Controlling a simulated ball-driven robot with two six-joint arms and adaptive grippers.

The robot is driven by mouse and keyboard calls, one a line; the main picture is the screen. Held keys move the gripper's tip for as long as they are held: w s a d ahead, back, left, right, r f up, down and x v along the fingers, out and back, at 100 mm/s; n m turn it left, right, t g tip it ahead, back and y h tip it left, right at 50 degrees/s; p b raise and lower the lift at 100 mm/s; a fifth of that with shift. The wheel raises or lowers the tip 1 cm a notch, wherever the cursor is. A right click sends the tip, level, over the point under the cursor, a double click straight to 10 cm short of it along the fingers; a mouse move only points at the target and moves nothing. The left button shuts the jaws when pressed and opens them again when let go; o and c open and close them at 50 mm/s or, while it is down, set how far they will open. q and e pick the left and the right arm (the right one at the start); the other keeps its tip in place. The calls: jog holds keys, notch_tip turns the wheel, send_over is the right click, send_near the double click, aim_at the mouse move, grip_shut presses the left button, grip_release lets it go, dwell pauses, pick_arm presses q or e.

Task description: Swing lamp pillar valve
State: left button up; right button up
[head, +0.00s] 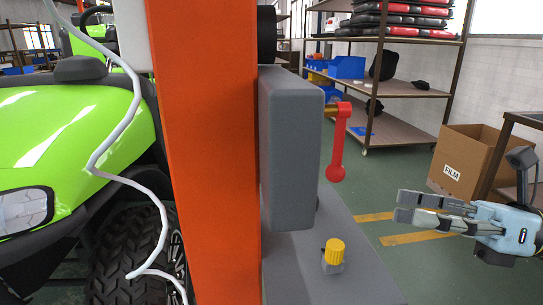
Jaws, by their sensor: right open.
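An orange pillar (205,150) stands upright in the middle of the head view. A grey box (292,150) is fixed at its right side. A red valve lever (339,145) on a brass-coloured stem (331,112) sticks out from the box's right side, its rounded end hanging down. My right gripper (418,208) is open and empty at the lower right, to the right of the lever and below it, apart from it. My left gripper does not show. No lamp can be made out clearly.
A yellow knob (334,252) sits on a grey base (350,285) below the box. A white cable (112,150) hangs at left before a green cart (75,135). A cardboard box (470,160) and shelving (410,98) stand behind. Between lever and right gripper is open space.

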aim_at(342, 171)
jog(key=a+r+n, duration=0.1)
jog(key=a, duration=0.2)
jog(key=w+a+r+n+g+p, duration=0.1)
jog(key=a+r, duration=0.1)
jog(key=a, duration=0.2)
jog(key=w+a+r+n+g, duration=0.1)
jog(key=a+r, duration=0.1)
jog(key=a, duration=0.1)
jog(key=shift+w+a+r+h, duration=0.2)
jog(key=shift+a+h, duration=0.1)
jog(key=shift+h, duration=0.1)
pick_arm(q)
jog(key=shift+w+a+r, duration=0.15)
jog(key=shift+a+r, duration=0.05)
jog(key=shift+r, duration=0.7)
pick_arm(e)
jog(key=shift+a+f, duration=0.15)
jog(key=shift+a, duration=0.25)
jog(key=shift+c, duration=0.2)
grip_shut()
